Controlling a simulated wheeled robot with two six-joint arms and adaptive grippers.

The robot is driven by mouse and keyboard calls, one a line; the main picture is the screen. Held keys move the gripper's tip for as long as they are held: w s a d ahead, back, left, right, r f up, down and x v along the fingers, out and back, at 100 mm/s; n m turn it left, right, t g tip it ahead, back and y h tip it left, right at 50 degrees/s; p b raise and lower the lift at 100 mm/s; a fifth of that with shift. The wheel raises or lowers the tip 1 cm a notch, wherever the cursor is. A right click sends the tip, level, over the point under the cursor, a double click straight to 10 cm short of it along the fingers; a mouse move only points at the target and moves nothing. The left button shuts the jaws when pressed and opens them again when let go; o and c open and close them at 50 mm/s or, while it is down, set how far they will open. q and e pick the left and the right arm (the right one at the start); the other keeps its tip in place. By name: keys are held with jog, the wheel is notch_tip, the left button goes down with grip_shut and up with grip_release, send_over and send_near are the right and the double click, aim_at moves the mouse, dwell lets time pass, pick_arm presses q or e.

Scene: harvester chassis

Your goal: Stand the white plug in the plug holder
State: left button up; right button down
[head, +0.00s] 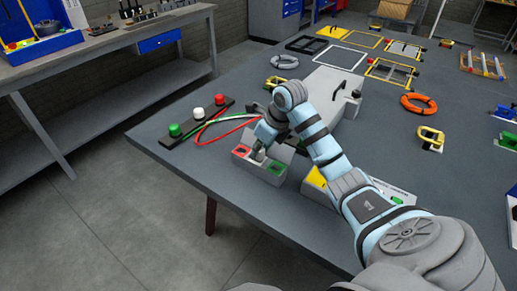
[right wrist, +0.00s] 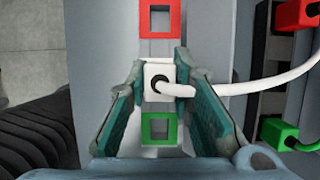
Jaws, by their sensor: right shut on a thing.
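The plug holder (head: 268,178) is a grey block near the table's front edge, with a red-framed socket (right wrist: 160,18) and a green-framed socket (right wrist: 160,128). My right gripper (head: 258,150) is over its middle, pointing down. In the right wrist view its fingertips (right wrist: 164,72) are shut on the white plug (right wrist: 157,80), between the red and green frames. A white cable (right wrist: 245,87) leads right from the plug. The plug hides the holder's middle place, and I cannot tell how deep it sits. My left gripper is not in view.
A red plug (right wrist: 296,14) and a green plug (right wrist: 278,133) are at the right of the wrist view, beside black parts. A strip with green, white and red knobs (head: 197,113) lies left of the holder. A yellow-topped block (head: 316,178) is right of it.

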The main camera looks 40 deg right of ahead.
jog(key=shift+r+p, duration=2.05)
jog(key=shift+r, duration=0.45)
